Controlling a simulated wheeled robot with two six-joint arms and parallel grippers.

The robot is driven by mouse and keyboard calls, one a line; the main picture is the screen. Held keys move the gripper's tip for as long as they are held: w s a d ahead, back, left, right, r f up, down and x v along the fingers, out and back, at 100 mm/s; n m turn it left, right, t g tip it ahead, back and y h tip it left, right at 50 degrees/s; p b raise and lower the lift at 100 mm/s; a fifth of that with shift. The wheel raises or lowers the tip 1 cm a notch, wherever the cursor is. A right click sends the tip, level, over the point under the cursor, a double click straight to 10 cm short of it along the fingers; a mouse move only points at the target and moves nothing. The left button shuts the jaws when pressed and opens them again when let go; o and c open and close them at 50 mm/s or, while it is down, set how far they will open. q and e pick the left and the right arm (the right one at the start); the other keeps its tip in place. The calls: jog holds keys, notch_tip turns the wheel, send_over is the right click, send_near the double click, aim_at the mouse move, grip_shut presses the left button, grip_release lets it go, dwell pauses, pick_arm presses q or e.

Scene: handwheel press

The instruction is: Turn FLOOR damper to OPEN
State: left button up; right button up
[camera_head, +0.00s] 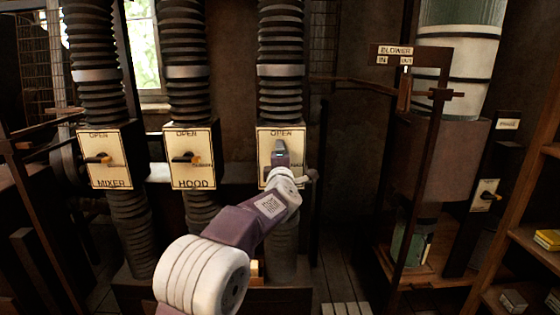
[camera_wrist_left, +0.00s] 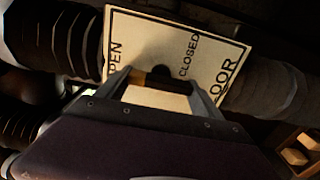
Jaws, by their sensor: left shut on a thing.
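The FLOOR damper plate (camera_head: 298,142) is a cream square on the right-hand of three ribbed ducts, with OPEN along its top. My left gripper (camera_head: 280,150) is in front of it and hides its lever and lower lettering in the head view. The plate also shows sideways in the left wrist view (camera_wrist_left: 215,60), with OPEN partly covered at left, CLOSED near the middle and part of FLOOR at right. There my left gripper (camera_wrist_left: 155,84) is shut on the damper lever (camera_wrist_left: 155,78), a dark and brown bar between the fingers. Its exact pointing direction is unclear.
The MIXER damper (camera_head: 105,160) and HOOD damper (camera_head: 190,160) stand to the left, their levers pointing right. A BLOWER gate (camera_head: 395,53) with a rod and frame stands to the right. A wooden shelf (camera_head: 525,245) is at far right.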

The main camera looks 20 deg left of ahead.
pick_arm(q)
jog(key=o, duration=1.4)
jog(key=shift+c, duration=0.2)
jog(key=shift+s+d, duration=0.15)
jog(key=shift+s, duration=0.25)
jog(key=b+v, duration=0.1)
jog(key=v, duration=0.7)
jog(key=shift+b, duration=0.35)
jog(key=shift+s, duration=0.1)
